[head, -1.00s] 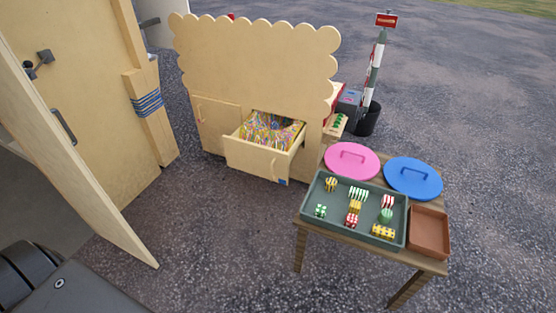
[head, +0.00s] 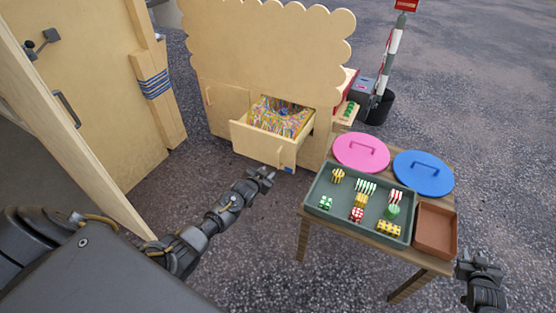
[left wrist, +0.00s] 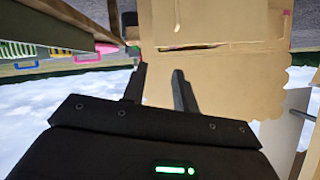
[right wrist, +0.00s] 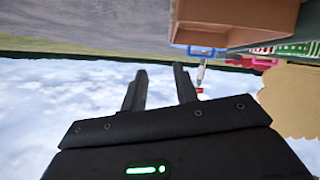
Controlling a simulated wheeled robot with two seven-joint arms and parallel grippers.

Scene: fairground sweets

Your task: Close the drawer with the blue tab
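The drawer (head: 250,141) in the wooden cabinet stands pulled out, full of multicoloured thin pieces. Its blue tab (head: 289,169) is at the lower right corner of its front, which also has a pale upright handle. My left gripper (head: 266,173) shows just below and in front of the drawer front in the head view, apparently not touching it. In the left wrist view its fingers (left wrist: 158,78) are apart with nothing between them, pointing at the wooden cabinet. My right gripper (head: 484,260) is right of the table; its fingers (right wrist: 160,75) are apart and empty.
A small table holds a green tray (head: 322,205) of striped sweets, a pink lid (head: 361,152), a blue lid (head: 423,172) and a brown tray (head: 436,230). It stands right of my left arm. A wooden door (head: 95,90) is at left. Paving is clear before the drawer.

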